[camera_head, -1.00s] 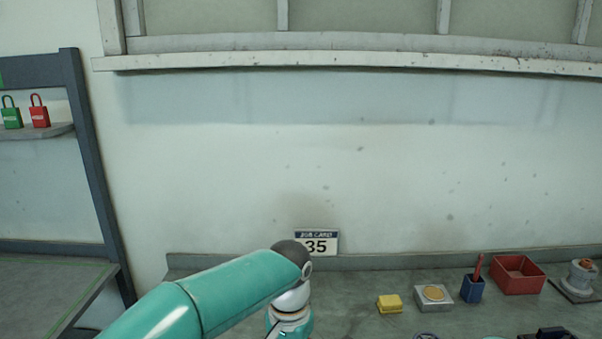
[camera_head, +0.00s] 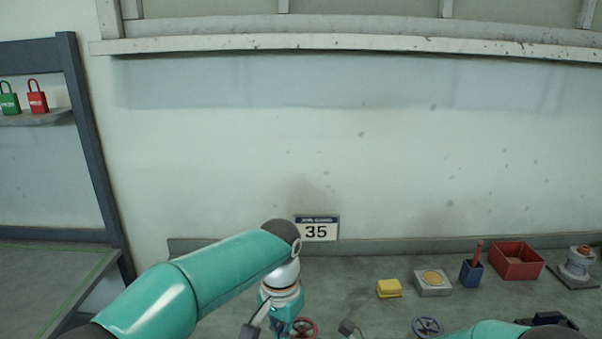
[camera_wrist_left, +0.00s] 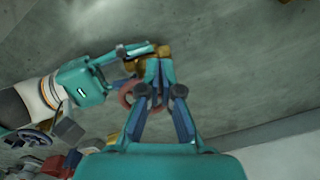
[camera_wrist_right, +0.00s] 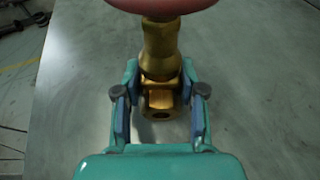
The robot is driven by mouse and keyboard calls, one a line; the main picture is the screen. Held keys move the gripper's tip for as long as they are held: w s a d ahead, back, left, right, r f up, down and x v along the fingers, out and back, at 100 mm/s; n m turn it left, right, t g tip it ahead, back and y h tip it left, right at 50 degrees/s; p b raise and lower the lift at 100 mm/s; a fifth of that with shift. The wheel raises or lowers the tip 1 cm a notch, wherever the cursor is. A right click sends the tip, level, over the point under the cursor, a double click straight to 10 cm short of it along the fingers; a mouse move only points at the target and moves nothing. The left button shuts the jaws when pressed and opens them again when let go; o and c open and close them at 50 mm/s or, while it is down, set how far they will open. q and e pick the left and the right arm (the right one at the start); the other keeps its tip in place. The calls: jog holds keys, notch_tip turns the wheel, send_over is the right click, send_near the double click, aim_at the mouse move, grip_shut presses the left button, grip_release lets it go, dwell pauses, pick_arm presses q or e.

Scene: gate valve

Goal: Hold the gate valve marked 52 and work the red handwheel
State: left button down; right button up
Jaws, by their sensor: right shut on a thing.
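The brass gate valve (camera_wrist_right: 160,55) is clamped at its squared end between the fingers of my right gripper (camera_wrist_right: 161,105). Its red handwheel (camera_wrist_right: 163,5) shows at the top of the right wrist view, cut by the edge. The handwheel is also low in the head view (camera_head: 303,328) and beside the fingers in the left wrist view (camera_wrist_left: 126,94). My left gripper (camera_wrist_left: 157,70) has its fingers drawn close together at the brass valve (camera_wrist_left: 162,51). Whether they touch or grip it is unclear. No number is readable on the valve.
A job card (camera_head: 317,229) reading 35 stands at the back of the bench. A yellow block (camera_head: 389,289), a grey box with a round disc (camera_head: 433,282), a blue cup (camera_head: 471,274), a red bin (camera_head: 516,262) and a blue handwheel (camera_head: 428,327) are on the right.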

pick_arm(q)
jog(key=shift+a, duration=0.1)
notch_tip(320, 180, up, 6)
jog(key=shift+s+a, duration=0.2)
dwell(0.7)
